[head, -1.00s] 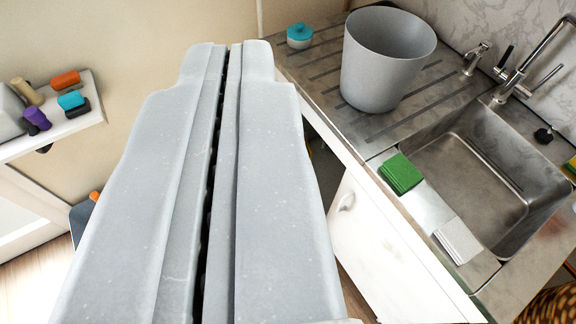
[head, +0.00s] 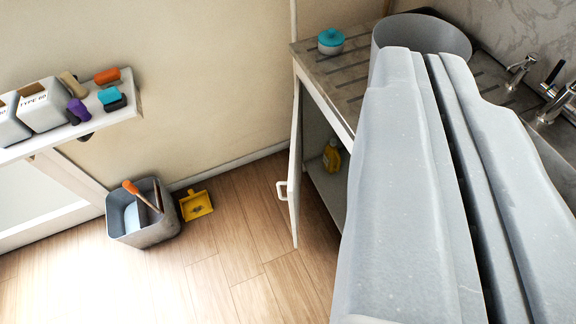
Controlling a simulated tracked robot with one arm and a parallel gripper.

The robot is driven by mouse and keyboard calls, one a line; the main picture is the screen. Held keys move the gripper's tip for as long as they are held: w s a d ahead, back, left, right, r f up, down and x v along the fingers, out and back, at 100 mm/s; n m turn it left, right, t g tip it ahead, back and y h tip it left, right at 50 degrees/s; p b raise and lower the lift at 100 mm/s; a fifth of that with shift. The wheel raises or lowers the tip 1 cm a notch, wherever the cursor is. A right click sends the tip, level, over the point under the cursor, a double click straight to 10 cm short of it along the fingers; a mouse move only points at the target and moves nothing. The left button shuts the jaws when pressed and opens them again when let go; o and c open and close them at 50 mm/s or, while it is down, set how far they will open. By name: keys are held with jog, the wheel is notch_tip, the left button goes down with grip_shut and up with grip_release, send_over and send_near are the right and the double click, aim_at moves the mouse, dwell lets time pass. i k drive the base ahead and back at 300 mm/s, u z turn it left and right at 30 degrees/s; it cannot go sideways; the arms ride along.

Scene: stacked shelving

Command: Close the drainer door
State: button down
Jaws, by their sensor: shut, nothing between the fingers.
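The drainer door (head: 295,165) is a white cabinet door under the drainer counter (head: 345,75). It stands open, swung out from the cabinet, and shows nearly edge-on with a white handle (head: 281,190) on its left side. Inside the open cabinet a yellow bottle (head: 332,156) stands on the floor panel. My gripper (head: 418,54) is large and grey, fills the right side of the view, and is shut and empty. In the picture it lies to the right of the door, over the counter and bucket. It hides the sink and part of the cabinet.
A grey bucket (head: 425,35) and a teal-lidded pot (head: 331,41) stand on the counter. A grey bin (head: 150,232) and yellow dustpan (head: 195,205) are on the wooden floor at left. A shelf (head: 122,115) holds boxes and small coloured items.

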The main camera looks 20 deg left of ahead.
aim_at(292, 171)
jog(key=i, duration=0.95)
jog(key=u, duration=0.05)
